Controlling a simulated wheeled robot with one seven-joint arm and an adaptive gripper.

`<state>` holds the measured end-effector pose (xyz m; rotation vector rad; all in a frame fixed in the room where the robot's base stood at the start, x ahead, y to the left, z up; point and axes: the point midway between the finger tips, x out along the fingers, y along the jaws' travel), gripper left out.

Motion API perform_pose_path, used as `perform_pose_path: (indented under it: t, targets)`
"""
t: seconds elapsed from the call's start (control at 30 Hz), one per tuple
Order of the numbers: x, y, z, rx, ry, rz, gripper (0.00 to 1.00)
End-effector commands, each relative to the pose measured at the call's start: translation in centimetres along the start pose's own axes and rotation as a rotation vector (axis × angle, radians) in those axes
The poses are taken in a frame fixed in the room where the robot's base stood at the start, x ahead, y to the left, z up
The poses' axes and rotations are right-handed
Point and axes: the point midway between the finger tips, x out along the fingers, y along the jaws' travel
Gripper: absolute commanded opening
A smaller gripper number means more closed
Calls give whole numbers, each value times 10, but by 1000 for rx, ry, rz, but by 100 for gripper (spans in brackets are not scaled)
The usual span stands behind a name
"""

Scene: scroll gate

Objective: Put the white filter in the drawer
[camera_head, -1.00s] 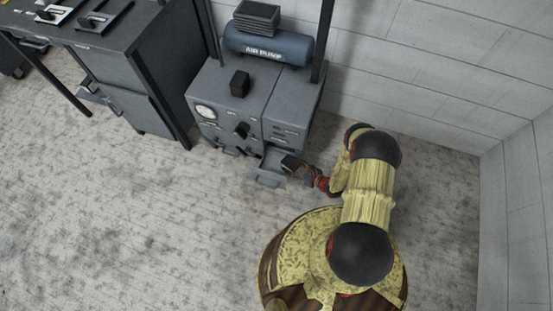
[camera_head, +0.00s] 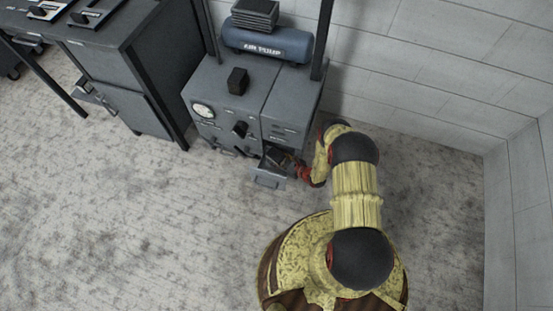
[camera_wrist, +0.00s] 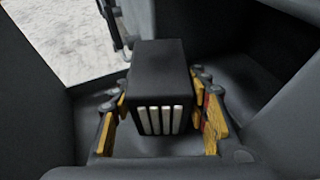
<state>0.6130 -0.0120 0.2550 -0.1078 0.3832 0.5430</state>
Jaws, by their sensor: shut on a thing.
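The filter is a dark box with white slats on one end (camera_wrist: 158,70), seen in the wrist view. My gripper (camera_wrist: 158,128) is shut on it, with yellow-padded fingers on both sides. The open drawer (camera_head: 267,181) sticks out low at the front of the grey machine. In the head view, my gripper (camera_head: 279,160) is at the drawer opening with the dark filter. In the wrist view, dark drawer walls (camera_wrist: 32,85) surround the filter. Whether the filter touches the drawer floor, I cannot tell.
The grey machine (camera_head: 228,100) has a gauge and knobs on its front. A black block (camera_head: 237,80) and a blue air pump (camera_head: 268,42) sit on top. A dark cabinet (camera_head: 135,75) stands to the left. A white wall is close on the right. The floor in front is clear.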

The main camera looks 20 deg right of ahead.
Motion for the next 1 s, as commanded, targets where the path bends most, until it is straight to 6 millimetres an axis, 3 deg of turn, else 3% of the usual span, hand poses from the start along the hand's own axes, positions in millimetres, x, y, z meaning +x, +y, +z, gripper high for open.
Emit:
perform_pose_path:
  t: [0.2,0.23,0.37,0.73,1.0]
  targets:
    - [0,0,-1,0,0,0,16]
    - [0,0,-2,0,0,0,45]
    - [0,0,-1,0,0,0,52]
    - [-1,0,2,0,0,0,52]
    - [-48,-2,4,5,1,-5,52]
